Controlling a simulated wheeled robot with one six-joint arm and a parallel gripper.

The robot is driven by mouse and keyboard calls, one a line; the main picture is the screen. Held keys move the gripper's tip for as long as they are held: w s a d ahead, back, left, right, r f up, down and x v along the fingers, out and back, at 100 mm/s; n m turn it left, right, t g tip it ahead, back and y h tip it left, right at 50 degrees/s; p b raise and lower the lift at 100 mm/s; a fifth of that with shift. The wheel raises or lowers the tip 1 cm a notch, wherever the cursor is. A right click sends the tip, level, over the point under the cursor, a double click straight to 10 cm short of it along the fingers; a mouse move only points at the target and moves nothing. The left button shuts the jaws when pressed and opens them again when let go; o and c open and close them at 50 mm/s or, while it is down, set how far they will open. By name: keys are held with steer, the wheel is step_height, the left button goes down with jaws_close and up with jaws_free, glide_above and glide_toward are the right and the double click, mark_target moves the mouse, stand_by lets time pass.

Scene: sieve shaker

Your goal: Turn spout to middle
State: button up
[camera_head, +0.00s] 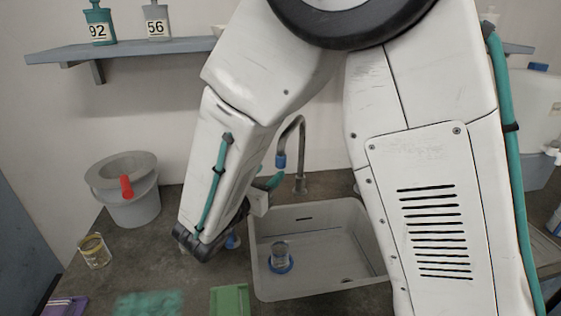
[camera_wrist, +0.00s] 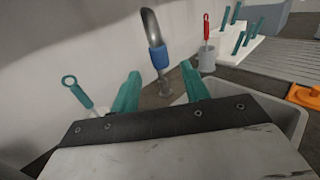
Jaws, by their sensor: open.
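The grey curved spout (camera_head: 296,128) rises behind the sink (camera_head: 258,268) and ends in a blue tip (camera_head: 280,160). In the head view the tip hangs near the sink's left side, close to my arm. In the wrist view the spout (camera_wrist: 149,24) and its blue band (camera_wrist: 159,57) show ahead, between the two teal fingers. My gripper (camera_wrist: 160,88) is open, with nothing seen between its fingers. I cannot tell whether the fingers touch the spout.
A glass (camera_head: 280,250) on a blue base stands in the sink. A grey bucket (camera_head: 130,205) with a red handle and a jar (camera_head: 94,252) stand at the left. A shelf (camera_head: 140,50) runs along the wall. In the wrist view, a cup with a red tool (camera_wrist: 207,58) stands right.

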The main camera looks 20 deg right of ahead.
mark_target(278, 163)
steer(key=x, duration=0.7)
steer(key=shift+w+d, duration=0.15)
steer(key=shift+w, duration=0.05)
